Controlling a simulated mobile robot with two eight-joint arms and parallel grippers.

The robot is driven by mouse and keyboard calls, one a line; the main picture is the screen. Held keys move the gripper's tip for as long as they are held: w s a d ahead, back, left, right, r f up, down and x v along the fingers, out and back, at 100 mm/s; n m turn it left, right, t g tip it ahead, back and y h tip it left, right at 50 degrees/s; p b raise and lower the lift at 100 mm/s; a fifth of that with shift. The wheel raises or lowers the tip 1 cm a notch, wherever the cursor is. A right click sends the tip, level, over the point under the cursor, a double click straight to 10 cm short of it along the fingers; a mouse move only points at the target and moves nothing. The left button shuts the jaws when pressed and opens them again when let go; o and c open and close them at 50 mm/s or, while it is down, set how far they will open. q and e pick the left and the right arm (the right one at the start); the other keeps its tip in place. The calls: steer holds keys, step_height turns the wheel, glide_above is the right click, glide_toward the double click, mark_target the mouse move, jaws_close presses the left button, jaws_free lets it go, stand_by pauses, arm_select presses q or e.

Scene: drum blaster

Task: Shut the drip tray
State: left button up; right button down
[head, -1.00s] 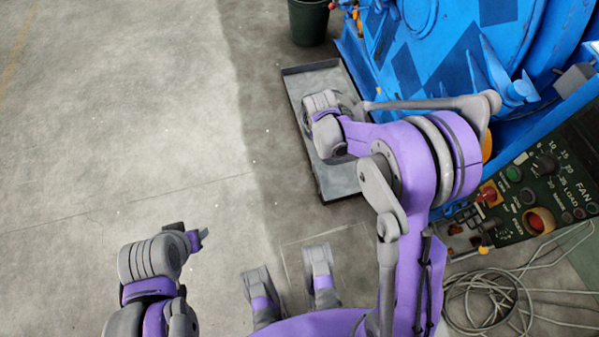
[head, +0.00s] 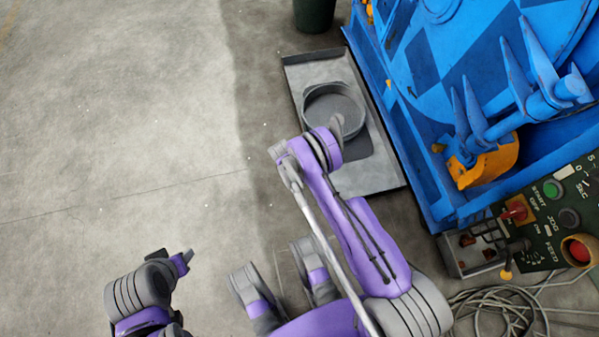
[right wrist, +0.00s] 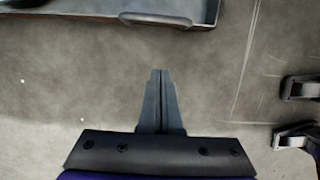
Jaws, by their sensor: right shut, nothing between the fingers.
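The drip tray (head: 378,178) is a shallow grey rectangular tray on the floor, sticking out from beside the blue machine (head: 440,130). A round grey pan (head: 335,108) sits in it. In the right wrist view the tray's edge (right wrist: 80,10) runs along the top, with a grey tab (right wrist: 155,20) on it. My right gripper (right wrist: 161,75) is shut and empty, pointing towards that edge with bare floor between. In the head view my right arm hides it and part of the tray's near-left edge. My left gripper (head: 184,261) is over the floor at lower left, away from the tray; its fingers are unclear.
A dark green bin (head: 315,12) stands beyond the tray's far end. A control panel (head: 555,215) with buttons is at right, and coiled cables (head: 500,305) lie on the floor below it. The concrete floor left of the tray is clear.

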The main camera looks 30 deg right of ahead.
steer(key=s+d+f+b, duration=0.1)
steer(key=d+f+b, duration=0.1)
steer(key=d+f, duration=0.3)
steer(key=shift+b+x, duration=0.4)
steer(key=shift+x, duration=0.55)
steer(key=shift+s+d, duration=0.15)
